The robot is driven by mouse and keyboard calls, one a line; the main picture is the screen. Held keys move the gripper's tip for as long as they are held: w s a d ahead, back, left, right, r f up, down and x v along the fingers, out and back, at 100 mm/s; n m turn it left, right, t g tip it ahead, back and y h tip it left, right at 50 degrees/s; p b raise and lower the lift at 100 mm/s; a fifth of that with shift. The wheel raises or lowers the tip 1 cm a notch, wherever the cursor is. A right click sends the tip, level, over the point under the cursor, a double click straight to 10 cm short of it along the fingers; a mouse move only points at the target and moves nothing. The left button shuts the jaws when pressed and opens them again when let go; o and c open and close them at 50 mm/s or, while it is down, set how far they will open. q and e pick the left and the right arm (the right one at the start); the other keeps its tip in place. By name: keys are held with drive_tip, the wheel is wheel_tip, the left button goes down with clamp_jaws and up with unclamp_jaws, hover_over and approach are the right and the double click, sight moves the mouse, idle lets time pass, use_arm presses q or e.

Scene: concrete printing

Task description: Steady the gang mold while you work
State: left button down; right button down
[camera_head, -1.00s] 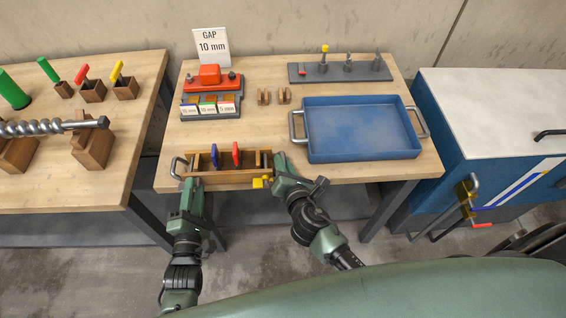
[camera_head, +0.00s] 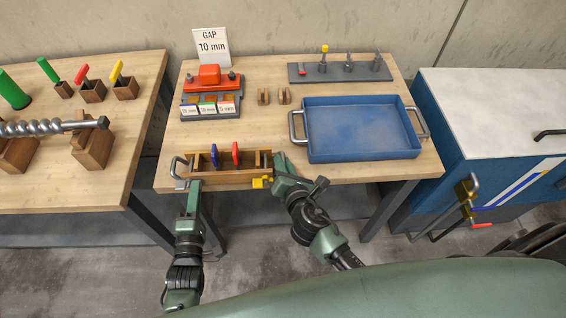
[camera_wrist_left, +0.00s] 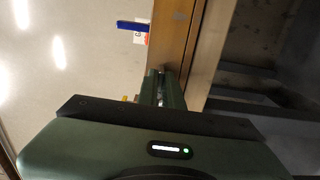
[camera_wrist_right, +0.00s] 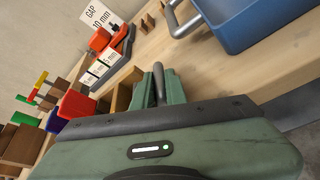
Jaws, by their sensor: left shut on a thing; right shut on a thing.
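The gang mold (camera_head: 228,179) is a long wooden box with inner compartments at the front edge of the middle table. A blue-handled piece (camera_head: 214,155) and a red-handled piece (camera_head: 236,153) stand upright in it. A metal handle (camera_head: 175,163) sticks out at its left end. My left gripper (camera_head: 193,184) is at the front left corner, shut on what looks like this handle; the contact is mostly hidden. My right gripper (camera_head: 281,163) is at the right end, shut on a grey metal bar (camera_wrist_right: 158,78). A yellow part (camera_head: 261,182) sits at the mold's front right corner.
A blue tray (camera_head: 310,153) stands close right of the mold. Behind are a red-topped block rack (camera_head: 210,113), two small wooden blocks (camera_head: 273,97), a tool stand (camera_head: 340,72) and a "GAP 10 mm" sign (camera_head: 211,43).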

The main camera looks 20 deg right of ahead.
use_arm(q)
drive_tip(key=shift+f, duration=0.15)
drive_tip(key=m, duration=0.2)
drive_tip(key=f+m, duration=0.1)
drive_tip(key=m, duration=0.2)
drive_tip(key=shift+a, duration=0.1)
drive_tip(key=m, duration=0.5)
drive_tip(key=shift+a+f, duration=0.35)
